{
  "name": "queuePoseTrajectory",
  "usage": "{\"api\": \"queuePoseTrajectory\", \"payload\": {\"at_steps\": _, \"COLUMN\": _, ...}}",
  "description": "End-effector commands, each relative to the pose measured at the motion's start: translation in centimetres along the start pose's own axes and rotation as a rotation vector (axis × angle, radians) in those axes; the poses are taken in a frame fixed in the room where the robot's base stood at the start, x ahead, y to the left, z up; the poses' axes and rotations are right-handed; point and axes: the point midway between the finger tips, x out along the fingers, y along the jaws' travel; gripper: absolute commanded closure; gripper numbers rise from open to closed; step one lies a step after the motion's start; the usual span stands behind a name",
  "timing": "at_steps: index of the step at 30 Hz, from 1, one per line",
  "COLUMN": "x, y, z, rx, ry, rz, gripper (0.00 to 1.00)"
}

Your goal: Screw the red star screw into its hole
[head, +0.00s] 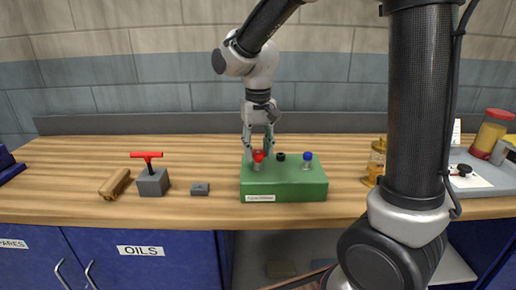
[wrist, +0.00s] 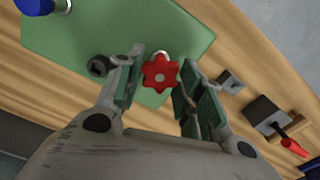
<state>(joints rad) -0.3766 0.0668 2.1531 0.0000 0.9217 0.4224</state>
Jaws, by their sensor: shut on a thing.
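The red star screw (head: 258,155) is at the left end of the green block (head: 285,184). In the wrist view the red star head (wrist: 160,72) lies between my two green-padded fingers, over the green block (wrist: 120,30). My gripper (head: 259,150) reaches down from above and is shut on the red star screw; it also shows in the wrist view (wrist: 157,88). A pale metal part shows by the red head. The hole is hidden, and I cannot tell how deep the screw sits.
A black knob (head: 280,156) and a blue knob (head: 307,157) stand on the block to the right. Left are a small grey block (head: 200,189), a grey block with a red T-handle (head: 147,155) and a wooden piece (head: 114,184). A brass-coloured object (head: 376,160) stands right.

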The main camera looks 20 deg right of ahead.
Motion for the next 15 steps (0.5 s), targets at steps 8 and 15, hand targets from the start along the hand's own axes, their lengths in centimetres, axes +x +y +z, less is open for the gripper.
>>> {"api": "queuePoseTrajectory", "payload": {"at_steps": 8, "x": 0.00, "y": 0.00, "z": 0.01, "rx": -0.002, "ry": 0.000, "rz": 0.000, "gripper": 0.43}}
{"api": "queuePoseTrajectory", "payload": {"at_steps": 15, "x": 0.00, "y": 0.00, "z": 0.00, "rx": -0.065, "ry": 0.000, "rz": 0.000, "gripper": 0.43}}
